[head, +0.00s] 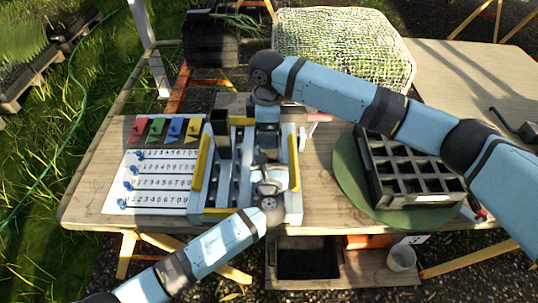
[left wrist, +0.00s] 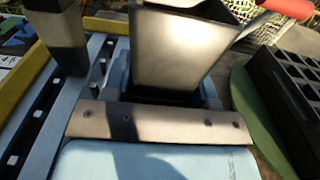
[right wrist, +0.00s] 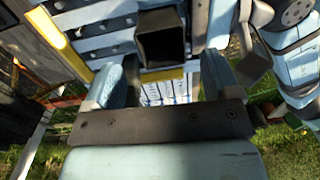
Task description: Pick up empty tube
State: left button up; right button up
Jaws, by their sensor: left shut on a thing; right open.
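A dark square tube (left wrist: 180,50) with an open top stands right in front of my left gripper (left wrist: 162,92), which is shut on it. In the head view my left gripper (head: 268,165) is over the right lane of the blue rack (head: 292,205), and its wrist hides most of the tube. A second dark tube (left wrist: 55,25) stands in the left lane; it also shows in the head view (head: 222,138). My right gripper (head: 266,112) is at the rack's far end. In the right wrist view it is open (right wrist: 168,82), with an open-topped square tube (right wrist: 162,48) beyond its fingers.
A white number board (head: 150,183) with blue pegs and coloured flags lies left of the rack. A black celled tray (head: 425,200) sits on a round green mat (head: 348,180) to the right. A mesh-covered basket (head: 340,45) stands behind. The table's far right is mostly clear.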

aim_at(269, 156)
jog(key=shift+s+d+f, duration=0.1)
jog(key=shift+d+f, duration=0.05)
jog(key=shift+f, duration=0.75)
jog(key=shift+s+d+f, duration=0.1)
jog(key=shift+f, duration=0.8)
jog(key=shift+s+d+f, duration=0.1)
jog(key=shift+d+f, duration=0.05)
jog(key=shift+f, duration=0.75)
jog(key=c, duration=1)
